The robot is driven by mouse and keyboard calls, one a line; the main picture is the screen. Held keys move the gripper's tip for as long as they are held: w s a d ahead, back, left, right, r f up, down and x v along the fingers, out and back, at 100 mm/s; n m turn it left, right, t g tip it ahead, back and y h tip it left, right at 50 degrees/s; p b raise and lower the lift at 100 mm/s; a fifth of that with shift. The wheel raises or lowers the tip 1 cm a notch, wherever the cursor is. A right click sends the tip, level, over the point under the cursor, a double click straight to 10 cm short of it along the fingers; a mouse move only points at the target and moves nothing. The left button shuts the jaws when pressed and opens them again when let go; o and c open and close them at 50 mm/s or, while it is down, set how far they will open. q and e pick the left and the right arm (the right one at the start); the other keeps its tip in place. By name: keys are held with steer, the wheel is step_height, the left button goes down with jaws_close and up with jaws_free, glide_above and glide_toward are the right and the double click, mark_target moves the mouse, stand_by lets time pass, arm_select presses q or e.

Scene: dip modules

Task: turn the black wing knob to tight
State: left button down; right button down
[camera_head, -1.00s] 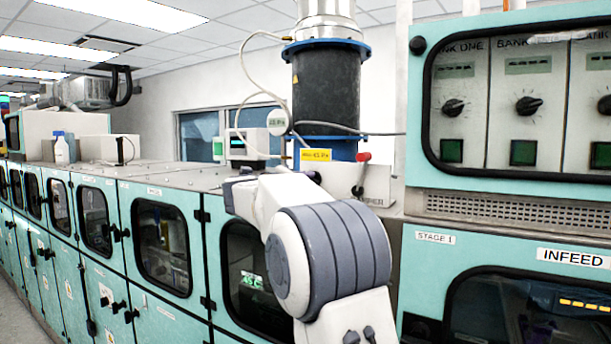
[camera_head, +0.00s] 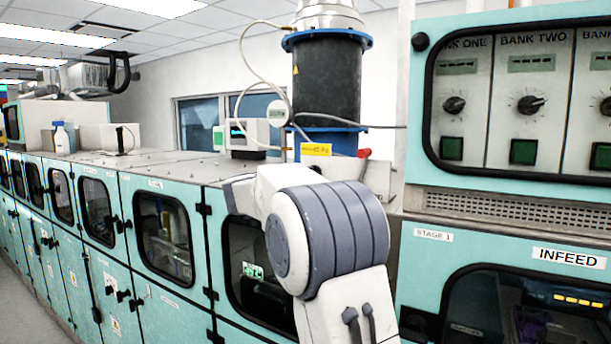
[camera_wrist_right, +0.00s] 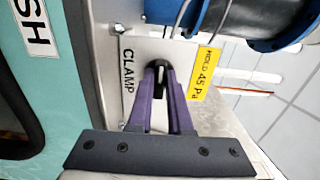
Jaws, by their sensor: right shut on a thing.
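The black wing knob (camera_wrist_right: 158,64) sits on a pale plate next to a "CLAMP" label (camera_wrist_right: 128,70) in the right wrist view. Only its dark top shows; the rest is between the fingers. My right gripper (camera_wrist_right: 158,74), with purple fingers and a dark bar, is shut on the knob. In the head view my right arm hides the knob and the gripper, so the knob's angle cannot be read there. My left gripper is in neither view.
A black cylinder (camera_head: 327,82) with blue flanges stands behind my arm. A yellow hold label (camera_wrist_right: 204,74) is close beside the fingers in the wrist view. A teal control panel (camera_head: 508,189) is to the right, and teal cabinets (camera_head: 135,190) run left.

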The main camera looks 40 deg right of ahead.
steer(key=shift+f, duration=0.1)
steer(key=c, duration=0.8)
jaws_free()
steer(key=shift+c, duration=0.2)
steer(key=shift+s+a+b, duration=0.15)
steer(key=shift+a+b, duration=0.15)
steer(key=shift+a, duration=0.05)
steer(key=b+v, duration=0.4)
steer(key=v, duration=0.5)
steer(key=shift+s+a, duration=0.2)
steer(key=shift+a, duration=0.15)
